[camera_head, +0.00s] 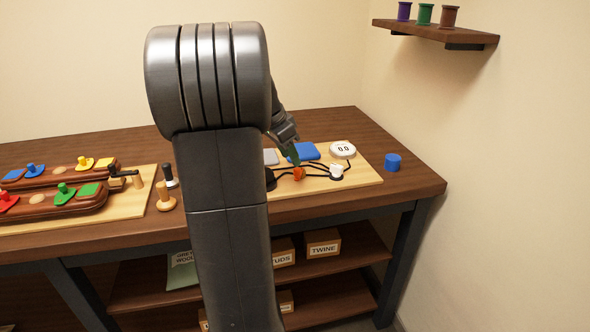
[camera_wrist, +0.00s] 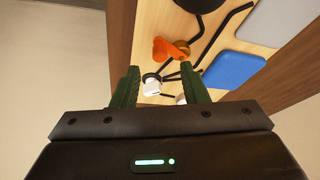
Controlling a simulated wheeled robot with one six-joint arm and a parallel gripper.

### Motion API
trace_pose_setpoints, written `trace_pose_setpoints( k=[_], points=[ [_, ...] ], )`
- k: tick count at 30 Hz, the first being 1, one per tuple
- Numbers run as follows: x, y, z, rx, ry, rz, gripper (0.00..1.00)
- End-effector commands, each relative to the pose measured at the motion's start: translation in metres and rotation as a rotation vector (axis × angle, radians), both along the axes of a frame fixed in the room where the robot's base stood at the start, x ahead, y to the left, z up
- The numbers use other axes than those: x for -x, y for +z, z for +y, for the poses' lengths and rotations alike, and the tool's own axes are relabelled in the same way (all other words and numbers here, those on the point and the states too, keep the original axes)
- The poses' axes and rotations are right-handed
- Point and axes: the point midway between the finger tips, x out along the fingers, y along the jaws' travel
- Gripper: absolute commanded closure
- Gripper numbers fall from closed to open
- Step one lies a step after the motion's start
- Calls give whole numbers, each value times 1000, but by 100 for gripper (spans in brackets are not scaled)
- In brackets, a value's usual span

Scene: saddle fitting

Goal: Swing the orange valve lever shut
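The orange valve lever (camera_head: 299,174) sits on the pale wooden board (camera_head: 368,178), among black hoses. A white fitting (camera_wrist: 152,86) appears in the gap, below the lever. I cannot tell whether a finger touches the lever.
A blue pad (camera_head: 304,151), a grey pad (camera_head: 270,157) and a round white gauge (camera_head: 343,149) lie behind the lever. A black round part (camera_head: 270,180) is to its left. A blue cylinder (camera_head: 392,162) stands right of the board.

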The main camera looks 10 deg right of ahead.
Motion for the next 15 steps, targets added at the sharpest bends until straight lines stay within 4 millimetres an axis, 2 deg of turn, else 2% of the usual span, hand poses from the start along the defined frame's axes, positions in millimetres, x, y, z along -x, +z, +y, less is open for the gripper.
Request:
trace_pose_setpoints(
  k=[1, 6, 15],
  points=[
    [-1, -12, -4, 0, -2, 4, 60],
    [-5, -36, -14, 0, -1, 3, 60],
    [-7, -51, -20, 0, 1, -1, 60]
  ],
)
